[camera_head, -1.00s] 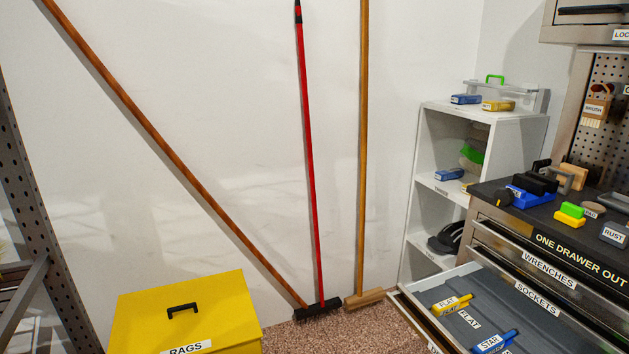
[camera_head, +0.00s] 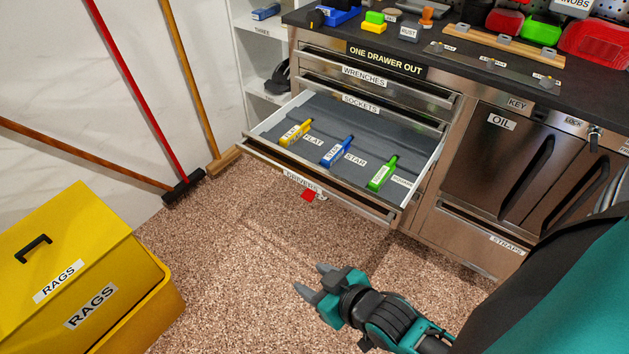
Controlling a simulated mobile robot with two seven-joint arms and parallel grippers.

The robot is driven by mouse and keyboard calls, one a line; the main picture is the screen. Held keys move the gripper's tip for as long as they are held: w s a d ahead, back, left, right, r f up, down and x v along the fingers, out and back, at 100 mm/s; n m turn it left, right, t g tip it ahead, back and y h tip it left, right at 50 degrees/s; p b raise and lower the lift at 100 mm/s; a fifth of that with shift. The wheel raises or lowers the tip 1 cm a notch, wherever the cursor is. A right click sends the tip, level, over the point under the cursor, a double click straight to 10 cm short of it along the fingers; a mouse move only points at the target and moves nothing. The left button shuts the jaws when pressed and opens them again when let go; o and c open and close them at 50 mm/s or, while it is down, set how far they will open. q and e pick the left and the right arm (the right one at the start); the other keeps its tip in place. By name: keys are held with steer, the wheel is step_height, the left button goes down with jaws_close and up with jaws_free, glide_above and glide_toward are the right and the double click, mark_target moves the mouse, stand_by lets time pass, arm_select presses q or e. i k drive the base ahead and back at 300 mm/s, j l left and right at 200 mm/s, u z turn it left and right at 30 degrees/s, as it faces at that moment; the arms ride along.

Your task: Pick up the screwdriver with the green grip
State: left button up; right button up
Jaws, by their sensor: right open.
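The screwdriver with the green grip (camera_head: 382,173) lies in the open drawer (camera_head: 262,146) labelled DRIVERS, at the drawer's right side. Its shaft is hard to make out. A yellow-gripped screwdriver (camera_head: 295,132) labelled FLAT lies at the left of the drawer, and a blue-gripped one (camera_head: 336,150) labelled STAR lies in the middle. My right gripper (camera_head: 312,282) is open and empty, over the floor in front of the drawer and well apart from it. It points to the left. My left gripper is not in view.
The toolchest worktop (camera_head: 470,75) holds several tools and boxes. Closed drawers sit above the open one, and a closed OIL door (camera_head: 497,165) is to its right. A yellow RAGS bin (camera_head: 75,260) stands at the left.

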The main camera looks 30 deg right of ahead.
mark_target(375, 183)
steer(key=z, duration=1.15)
